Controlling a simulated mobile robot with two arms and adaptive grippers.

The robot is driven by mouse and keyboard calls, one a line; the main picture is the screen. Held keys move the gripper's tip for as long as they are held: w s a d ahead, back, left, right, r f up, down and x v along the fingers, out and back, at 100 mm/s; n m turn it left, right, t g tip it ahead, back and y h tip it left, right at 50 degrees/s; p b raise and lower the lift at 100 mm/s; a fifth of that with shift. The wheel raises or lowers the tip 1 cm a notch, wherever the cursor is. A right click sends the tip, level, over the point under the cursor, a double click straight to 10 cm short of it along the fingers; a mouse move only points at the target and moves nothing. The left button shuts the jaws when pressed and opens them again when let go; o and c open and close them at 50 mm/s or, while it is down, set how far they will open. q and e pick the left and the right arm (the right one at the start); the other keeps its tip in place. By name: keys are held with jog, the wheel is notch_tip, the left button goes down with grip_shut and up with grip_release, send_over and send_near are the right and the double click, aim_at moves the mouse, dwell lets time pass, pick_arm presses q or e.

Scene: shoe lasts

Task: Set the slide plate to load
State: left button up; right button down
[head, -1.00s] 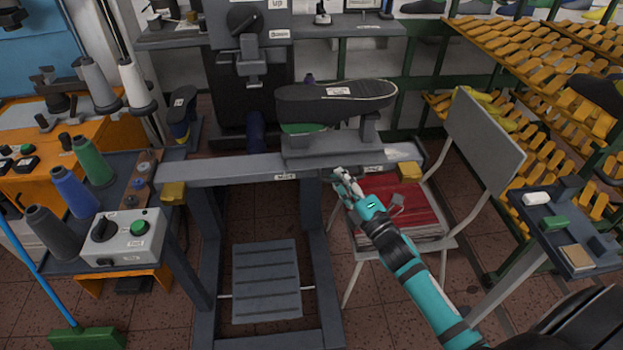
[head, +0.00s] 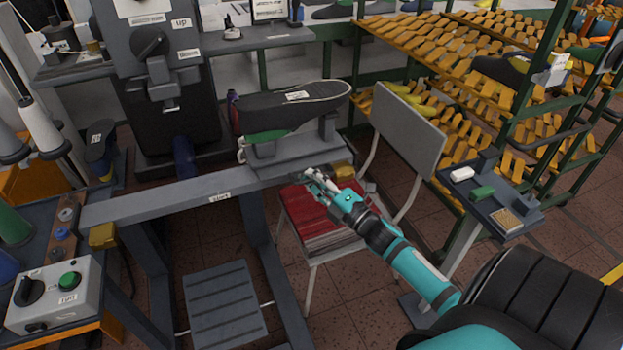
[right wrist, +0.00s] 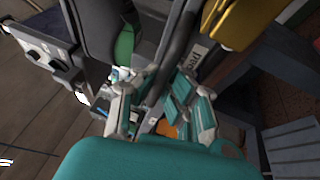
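The slide plate (head: 268,153) is a grey plate on the long grey rail (head: 160,199). It sits near the rail's right end and bears a black shoe form (head: 270,107) with a green part below. My right gripper (head: 314,179) is at the front of the rail by the plate's right part. In the right wrist view its fingers (right wrist: 158,88) stand apart on either side of a dark bar or edge; whether they grip it is unclear. A label (right wrist: 197,54) on the rail is close beside them. My left gripper is out of view.
Yellow stops cap the rail at left (head: 102,236) and right (head: 342,170). A control box (head: 50,296) is at lower left, a small side table (head: 505,212) at right.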

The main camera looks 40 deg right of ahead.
jog(key=c, duration=1.4)
grip_release()
jog(key=shift+s+d, duration=0.2)
jog(key=shift+d, duration=0.15)
jog(key=shift+a, duration=0.1)
jog(key=v, duration=1.2)
